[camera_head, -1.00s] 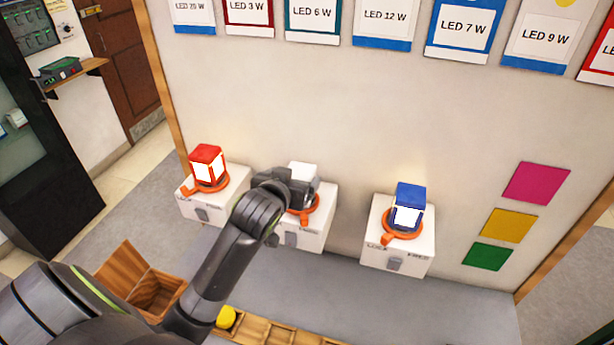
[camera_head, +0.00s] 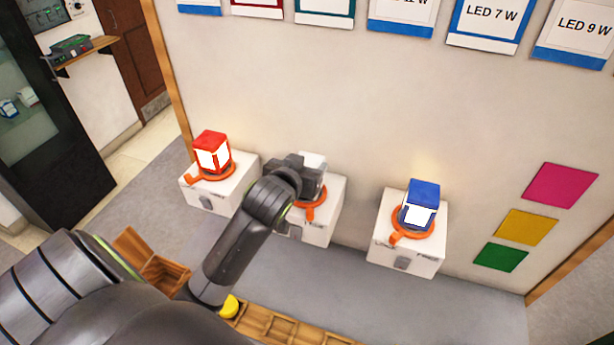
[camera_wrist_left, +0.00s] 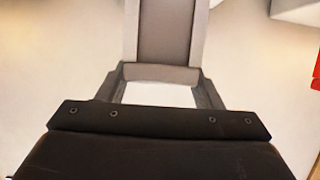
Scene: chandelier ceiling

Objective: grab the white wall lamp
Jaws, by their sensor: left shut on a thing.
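The white wall lamp (camera_head: 314,160) sits on an orange ring (camera_head: 316,195) on the middle white box (camera_head: 319,225). My left gripper (camera_head: 306,180) is at the lamp and shut on it, covering its lower and left parts. In the left wrist view a bright white patch of the lamp (camera_wrist_left: 158,95) shows between the grey parts of my gripper. The fingertips are largely hidden in the head view. My right gripper is in neither view.
A red lamp (camera_head: 211,152) on a white box stands to the left, a blue lamp (camera_head: 421,203) on another to the right. A wooden tray (camera_head: 285,325) lies along the front. Colored squares (camera_head: 562,185) and LED cards (camera_head: 487,25) are on the wall.

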